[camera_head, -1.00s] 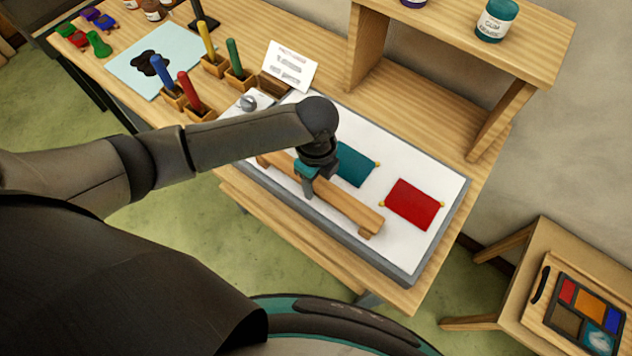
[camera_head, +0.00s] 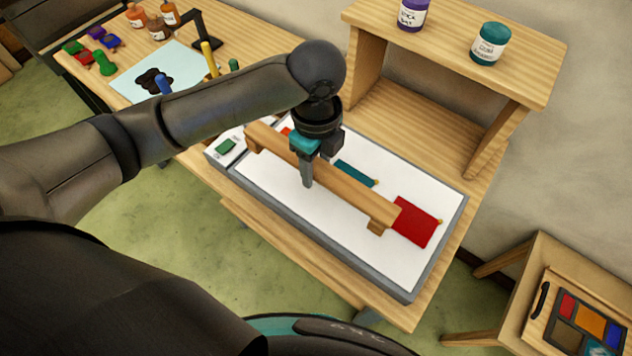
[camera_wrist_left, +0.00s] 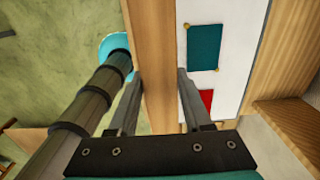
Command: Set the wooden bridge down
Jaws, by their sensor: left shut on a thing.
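The wooden bridge (camera_head: 345,188) is a long light-brown bar with a short foot under each end. My left gripper (camera_head: 312,172) is shut on it near its middle and holds it above the white panel board (camera_head: 290,211). In the left wrist view the bridge (camera_wrist_left: 153,50) runs between the two fingers (camera_wrist_left: 157,98). It partly covers the teal glass piece (camera_head: 356,173) and borders the red glass piece (camera_head: 416,222) in the head view. The right gripper is not in view.
A wooden shelf (camera_head: 450,45) with jars stands behind the board. Colored pens, a pale blue sheet (camera_head: 130,86) and small bottles are at the left of the table. A small side table (camera_head: 535,265) with a color tray stands at the right.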

